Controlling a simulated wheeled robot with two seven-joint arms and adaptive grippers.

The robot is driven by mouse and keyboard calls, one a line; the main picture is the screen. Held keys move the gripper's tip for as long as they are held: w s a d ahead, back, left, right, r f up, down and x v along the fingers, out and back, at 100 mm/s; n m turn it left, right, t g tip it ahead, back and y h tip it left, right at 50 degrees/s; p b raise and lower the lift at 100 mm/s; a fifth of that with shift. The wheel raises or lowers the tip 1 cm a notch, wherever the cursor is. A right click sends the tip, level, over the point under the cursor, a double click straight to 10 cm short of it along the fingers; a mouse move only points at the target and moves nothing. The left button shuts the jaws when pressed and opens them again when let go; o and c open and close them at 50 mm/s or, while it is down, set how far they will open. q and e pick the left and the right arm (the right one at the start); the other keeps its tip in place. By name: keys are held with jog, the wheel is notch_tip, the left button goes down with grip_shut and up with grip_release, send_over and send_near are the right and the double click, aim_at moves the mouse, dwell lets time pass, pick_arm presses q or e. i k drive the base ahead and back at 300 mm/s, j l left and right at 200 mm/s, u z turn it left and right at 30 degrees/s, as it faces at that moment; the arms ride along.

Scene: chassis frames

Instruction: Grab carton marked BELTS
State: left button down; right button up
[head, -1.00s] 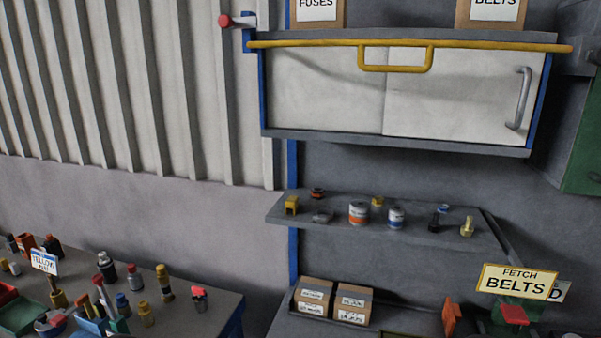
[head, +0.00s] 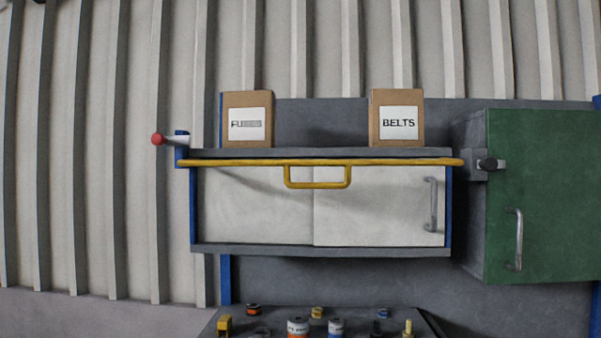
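The carton marked BELTS (head: 398,142) is a brown box with a white label. It stands upright on top of the wall cabinet (head: 320,153), toward its right end. A similar brown carton (head: 246,142) with a label that looks like FUSES stands on the same top, toward the left. A yellow bar (head: 400,162) with a lower loop runs across the cabinet front, below the cartons. Neither of my grippers shows in the head view.
A green cabinet door (head: 545,190) with a handle is at the right. A red knob (head: 158,139) sticks out left of the wall cabinet. A lower shelf (head: 385,315) holds cans and small parts. The cabinet top between the cartons is clear.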

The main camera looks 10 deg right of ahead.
aim_at(396, 119)
jog(key=z, duration=1.45)
